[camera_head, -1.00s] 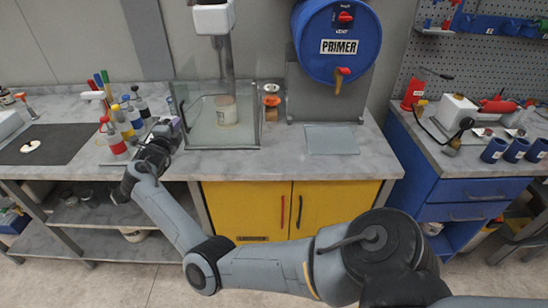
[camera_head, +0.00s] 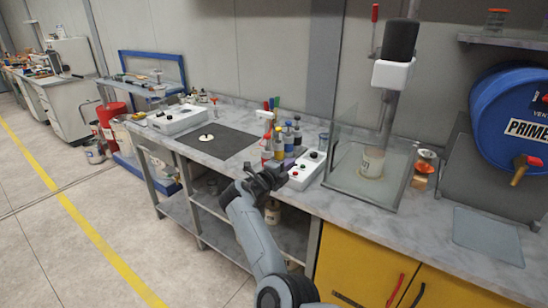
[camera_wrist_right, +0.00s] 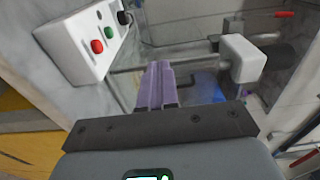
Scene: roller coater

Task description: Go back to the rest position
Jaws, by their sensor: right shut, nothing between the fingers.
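My right gripper (camera_head: 276,175) is at the front edge of the grey bench, just left of a white control box (camera_head: 308,169) in the head view. Its arm comes up from the bottom of that view. In the right wrist view its purple fingers (camera_wrist_right: 158,86) are closed together with nothing between them. The white control box with red and green buttons also shows at the upper left of that view (camera_wrist_right: 92,47). My left gripper is not in view.
A glass enclosure (camera_head: 352,176) with a mixer head (camera_head: 391,74) and a cup (camera_head: 372,162) stands right of the control box. Several bottles (camera_head: 279,145) stand behind the gripper. A dark mat (camera_head: 213,143) lies left. Open floor (camera_head: 70,215) is at the left.

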